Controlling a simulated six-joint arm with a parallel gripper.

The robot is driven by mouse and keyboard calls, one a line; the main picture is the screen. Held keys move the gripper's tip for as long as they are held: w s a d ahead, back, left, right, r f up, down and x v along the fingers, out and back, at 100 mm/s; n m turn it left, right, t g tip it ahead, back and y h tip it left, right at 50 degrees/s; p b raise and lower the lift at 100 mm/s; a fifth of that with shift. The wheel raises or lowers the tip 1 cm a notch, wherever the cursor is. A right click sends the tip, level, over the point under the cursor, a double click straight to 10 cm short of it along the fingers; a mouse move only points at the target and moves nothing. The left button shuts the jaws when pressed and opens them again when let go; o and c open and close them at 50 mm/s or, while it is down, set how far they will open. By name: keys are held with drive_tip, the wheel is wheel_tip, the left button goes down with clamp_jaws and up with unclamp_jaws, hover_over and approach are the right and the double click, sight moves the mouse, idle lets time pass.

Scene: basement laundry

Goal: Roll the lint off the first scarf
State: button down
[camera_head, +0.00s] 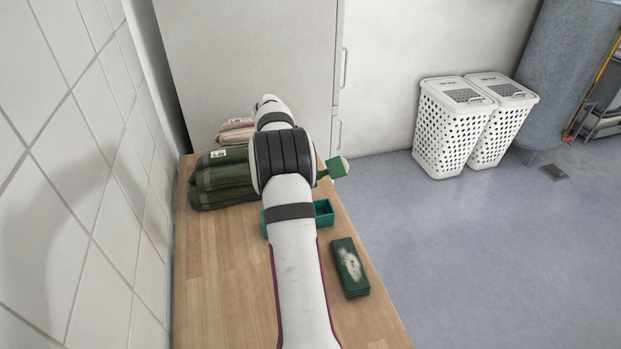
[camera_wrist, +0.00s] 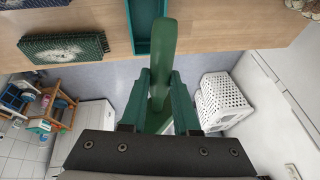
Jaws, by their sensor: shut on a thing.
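A dark green folded scarf (camera_head: 350,267) with a whitish patch of lint on top lies near the right edge of the wooden table. It also shows at the upper left of the wrist view (camera_wrist: 65,47). My gripper (camera_wrist: 158,95) is shut on the green handle of the lint roller (camera_wrist: 162,50), between its green fingers. In the head view, a green piece with a pale rounded end (camera_head: 343,164) sticks out right of my arm, beyond the scarf and apart from it. My arm hides most of the gripper there.
A teal tray (camera_head: 324,212) stands partly behind my arm, beyond the scarf. Dark green folded bundles (camera_head: 222,183) and pinkish ones (camera_head: 237,135) lie at the table's far left. The table's (camera_head: 222,270) front left is clear. White hampers (camera_head: 455,130) stand on the floor.

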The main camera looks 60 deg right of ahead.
drive_tip(key=a+r+n+t+y, duration=0.1)
drive_tip(key=a+r+n+t, duration=0.1)
drive_tip(key=a+r+n, duration=0.8)
drive_tip(key=w+a+r+n+t+y, duration=0.1)
drive_tip(key=a+r+n+t, duration=0.3)
drive_tip(key=r, duration=1)
drive_tip(key=a+r+n+t+y, duration=0.1)
drive_tip(key=a+r+n, duration=0.7)
drive_tip(key=r, duration=0.5)
drive_tip(key=s+d+f+n+g+h, duration=0.2)
drive_tip(key=s+f+g, duration=0.4)
drive_tip(key=f, duration=0.5)
drive_tip(key=s+d+f+n+g+h, duration=0.2)
drive_tip(key=s+f+n+g, duration=0.3)
drive_tip(key=f, duration=0.6)
drive_tip(key=s+d+f+n+g+h, duration=0.2)
drive_tip(key=s+d+f+n+g, duration=0.1)
drive_tip(key=s+f+g, duration=0.6)
drive_tip(key=shift+s+d+f+n+g, duration=0.2)
drive_tip(key=shift+d+f+n+g, duration=0.25)
drive_tip(key=shift+f, duration=1)
drive_tip(key=shift+a, duration=0.1)
